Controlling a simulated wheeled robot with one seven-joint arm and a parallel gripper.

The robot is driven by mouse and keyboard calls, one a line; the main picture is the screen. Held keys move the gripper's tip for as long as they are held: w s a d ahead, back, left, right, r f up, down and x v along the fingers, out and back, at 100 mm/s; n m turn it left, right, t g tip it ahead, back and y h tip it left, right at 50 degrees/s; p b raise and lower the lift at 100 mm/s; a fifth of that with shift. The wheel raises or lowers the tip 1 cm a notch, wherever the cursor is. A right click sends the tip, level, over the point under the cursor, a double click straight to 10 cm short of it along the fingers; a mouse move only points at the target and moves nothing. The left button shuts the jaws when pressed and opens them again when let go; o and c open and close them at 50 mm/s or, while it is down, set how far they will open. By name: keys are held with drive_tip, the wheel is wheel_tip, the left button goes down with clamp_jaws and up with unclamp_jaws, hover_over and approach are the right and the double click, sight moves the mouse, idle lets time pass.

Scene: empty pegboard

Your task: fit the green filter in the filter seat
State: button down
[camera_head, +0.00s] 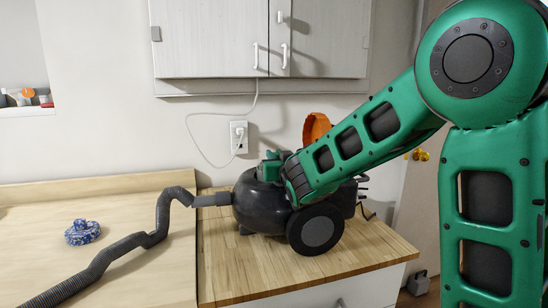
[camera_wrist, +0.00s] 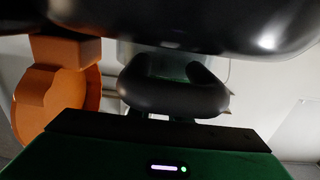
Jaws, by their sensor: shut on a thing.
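A black canister vacuum (camera_head: 262,205) with large wheels stands on the wooden counter, its orange lid (camera_head: 316,129) raised at the back. My arm reaches down over the vacuum, and my gripper (camera_wrist: 176,95) is at its top, close to the dark body. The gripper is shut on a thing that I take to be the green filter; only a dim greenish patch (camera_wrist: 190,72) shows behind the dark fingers. The orange lid also shows at the left of the wrist view (camera_wrist: 88,108). The filter seat is hidden, so I cannot tell whether the filter touches it.
A grey corrugated hose (camera_head: 150,238) runs from the vacuum across the pale worktop (camera_head: 35,235). A blue-and-white item (camera_head: 82,232) lies there. A cord runs to the wall outlet (camera_head: 239,137). Cabinets (camera_head: 210,40) hang above. The wooden counter is clear in front (camera_head: 240,275).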

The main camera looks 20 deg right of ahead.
drive_tip(key=shift+f, duration=0.45)
drive_tip(key=c, duration=1.6)
unclamp_jaws()
drive_tip(key=shift+o, duration=0.2)
drive_tip(key=s, duration=1)
drive_tip(key=shift+s, duration=0.35)
